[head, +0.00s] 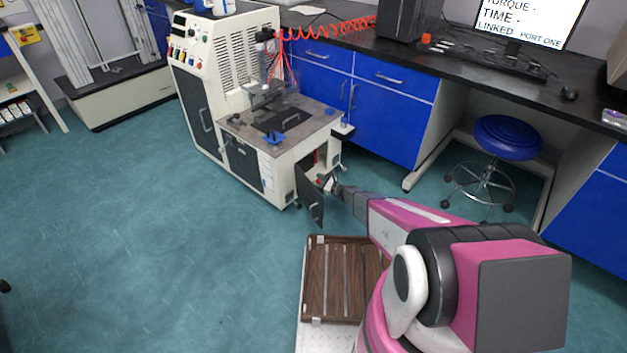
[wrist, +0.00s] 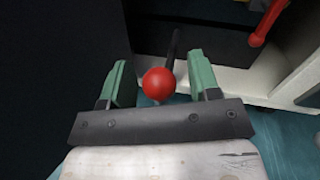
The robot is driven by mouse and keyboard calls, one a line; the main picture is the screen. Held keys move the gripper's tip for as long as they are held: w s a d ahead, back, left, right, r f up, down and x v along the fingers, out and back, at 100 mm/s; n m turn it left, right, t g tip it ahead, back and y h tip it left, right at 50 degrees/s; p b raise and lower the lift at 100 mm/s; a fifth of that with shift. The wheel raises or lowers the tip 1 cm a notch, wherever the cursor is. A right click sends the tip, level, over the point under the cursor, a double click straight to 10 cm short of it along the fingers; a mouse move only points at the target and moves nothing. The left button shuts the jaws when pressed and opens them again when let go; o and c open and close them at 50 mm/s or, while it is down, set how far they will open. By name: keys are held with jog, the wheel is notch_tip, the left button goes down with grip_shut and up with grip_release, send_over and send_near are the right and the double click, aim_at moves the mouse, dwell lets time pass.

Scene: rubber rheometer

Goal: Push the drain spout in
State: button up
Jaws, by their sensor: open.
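A red ball knob (wrist: 159,84) on a dark rod (wrist: 172,48) shows in the wrist view; I take it to be the end of the drain spout, but cannot be sure. My gripper (wrist: 158,62) is open, with one green finger on each side of the knob and a visible gap to both. In the head view my gripper (head: 329,183) is at the low opening in the machine's front right, beside the open dark door (head: 309,196). The spout is too small to tell there, and the rod's far end is hidden in shadow.
The white machine (head: 222,62) stands at the bench with blue cabinets (head: 390,120). A red pipe or handle (wrist: 266,24) is at the upper right in the wrist view, near a pale frame edge (wrist: 240,85). A blue stool (head: 508,137) stands right. The floor at left is clear.

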jog(key=shift+w+a, duration=0.25)
jog(key=shift+a, duration=0.3)
grip_shut()
jog(key=w+d+x, duration=0.1)
jog(key=w+x, duration=0.1)
jog(key=x, duration=1.1)
jog(key=shift+w, duration=0.25)
grip_release()
jog(key=shift+a, duration=0.1)
jog(key=shift+s, duration=0.1)
jog(key=v, duration=1)
jog(key=shift+d, duration=0.4)
jog(key=shift+s, duration=0.1)
